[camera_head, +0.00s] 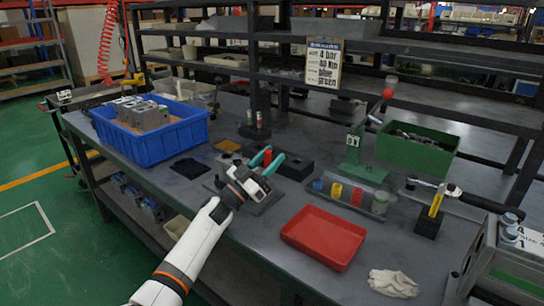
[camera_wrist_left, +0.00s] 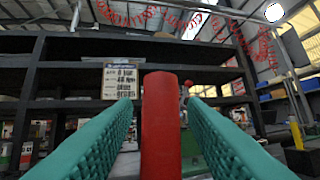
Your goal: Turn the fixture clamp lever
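The clamp lever shows as a red upright handle (camera_head: 267,158) on the bench, and in the left wrist view as a tall red bar (camera_wrist_left: 161,125) in the middle. My left gripper (camera_head: 266,158) has teal fingers, one on each side of the red handle. In the left wrist view the fingers (camera_wrist_left: 160,130) stand apart, with a narrow gap visible on both sides of the bar. The gripper is open around the lever. The lever's lower part and pivot are hidden by my gripper and wrist. A grey plate (camera_head: 262,207) lies under the wrist. My right gripper is not in view.
A blue crate (camera_head: 165,146) with grey blocks stands at left. A black block (camera_head: 295,168) is just right of the gripper.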

